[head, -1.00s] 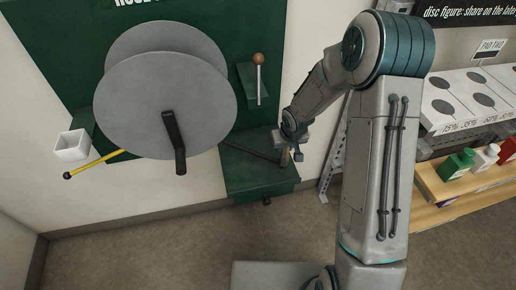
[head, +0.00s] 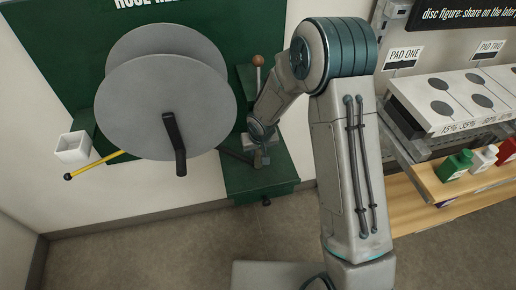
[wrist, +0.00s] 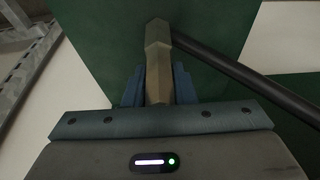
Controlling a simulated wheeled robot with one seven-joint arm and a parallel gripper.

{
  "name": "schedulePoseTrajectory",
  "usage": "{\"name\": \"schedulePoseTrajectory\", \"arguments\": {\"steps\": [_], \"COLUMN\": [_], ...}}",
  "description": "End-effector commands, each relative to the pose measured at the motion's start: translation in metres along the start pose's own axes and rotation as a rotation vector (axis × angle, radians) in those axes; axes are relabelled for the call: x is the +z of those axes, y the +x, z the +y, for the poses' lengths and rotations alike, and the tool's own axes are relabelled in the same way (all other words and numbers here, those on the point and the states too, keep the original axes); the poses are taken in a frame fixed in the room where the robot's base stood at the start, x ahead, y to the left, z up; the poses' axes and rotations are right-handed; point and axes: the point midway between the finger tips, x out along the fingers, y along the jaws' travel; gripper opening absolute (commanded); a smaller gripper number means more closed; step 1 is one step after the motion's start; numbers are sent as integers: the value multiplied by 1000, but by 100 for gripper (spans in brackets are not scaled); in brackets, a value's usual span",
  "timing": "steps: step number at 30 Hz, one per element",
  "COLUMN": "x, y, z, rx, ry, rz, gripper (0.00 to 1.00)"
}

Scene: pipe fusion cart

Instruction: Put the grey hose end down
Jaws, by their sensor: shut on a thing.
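My gripper (head: 261,157) is shut on the grey hose end, a tan, faceted fitting (wrist: 158,62) that stands up between the blue fingers in the wrist view. A dark hose (wrist: 245,72) runs from the top of the fitting toward the right in that view. In the head view my gripper is over the green shelf (head: 262,187), right of the reel, and the hose (head: 235,154) shows as a short dark line between reel and gripper. I cannot tell whether the hose end touches the shelf.
The large grey reel (head: 165,95) with its black crank (head: 175,140) is left of my gripper. A wooden-knobbed lever (head: 258,62) rises behind it. A white cup (head: 73,147) and a yellow bar (head: 95,166) are at far left. Shelves with bottles (head: 455,166) stand at right.

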Motion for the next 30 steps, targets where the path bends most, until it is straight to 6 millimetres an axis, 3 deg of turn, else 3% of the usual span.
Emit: {"name": "schedulePoseTrajectory", "arguments": {"steps": [6, 7, 9, 21, 30], "x": [1, 1, 1, -1, -1], "y": [4, 3, 2, -4, -49], "z": [0, 0, 0, 0, 1], "rx": [0, 0, 0, -1, 0], "ry": [-1, -1, -1, -1, 1], "rz": [1, 1, 0, 1, 4], "gripper": [0, 30, 46, 46, 46]}}
